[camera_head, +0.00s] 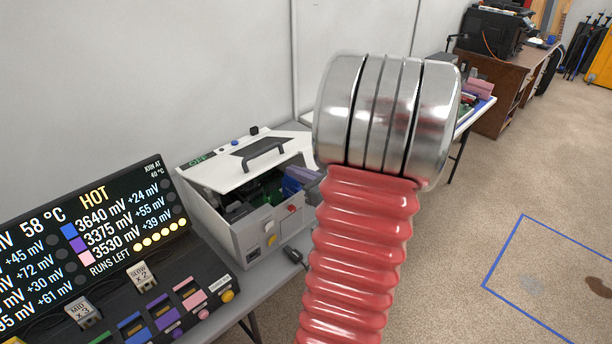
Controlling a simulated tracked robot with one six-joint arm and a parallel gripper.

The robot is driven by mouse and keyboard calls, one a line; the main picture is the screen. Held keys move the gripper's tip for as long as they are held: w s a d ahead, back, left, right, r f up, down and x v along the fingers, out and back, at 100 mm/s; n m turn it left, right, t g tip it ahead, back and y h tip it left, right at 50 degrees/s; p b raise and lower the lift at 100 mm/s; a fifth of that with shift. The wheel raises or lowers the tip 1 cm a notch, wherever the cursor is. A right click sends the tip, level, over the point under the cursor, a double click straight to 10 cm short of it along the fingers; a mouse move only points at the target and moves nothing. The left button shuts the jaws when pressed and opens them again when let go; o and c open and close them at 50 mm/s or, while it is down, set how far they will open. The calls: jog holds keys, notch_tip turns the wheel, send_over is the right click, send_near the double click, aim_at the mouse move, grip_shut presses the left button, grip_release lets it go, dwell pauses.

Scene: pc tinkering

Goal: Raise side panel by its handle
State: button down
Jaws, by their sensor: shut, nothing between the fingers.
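The white side panel (227,169) lies sloped over the top of a grey and white PC case (240,243). Its dark handle (264,153) stands up from its upper face. A gap shows under the panel's front edge, with green and purple-blue parts (268,197) inside the case. My arm's red ribbed sleeve and metal joint fill the middle of the view and hide the case's right end. My gripper's fingers do not show, so where they are relative to the handle cannot be seen.
A black display console (95,250) with coloured slots and buttons stands left of the case on the grey table (262,290). A wall is close behind. Another table with items (478,100) stands beyond my arm. Open floor (500,190) lies right.

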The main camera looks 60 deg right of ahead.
aim_at(289, 157)
jog(key=shift+w+d+r, duration=0.15)
jog(key=shift+w+r, duration=0.55)
jog(key=shift+r, duration=0.15)
jog(key=shift+w+d+r, duration=0.15)
jog(key=shift+w+r, duration=0.5)
jog(key=shift+r, duration=0.2)
jog(key=shift+d, duration=0.1)
jog(key=shift+r, duration=0.1)
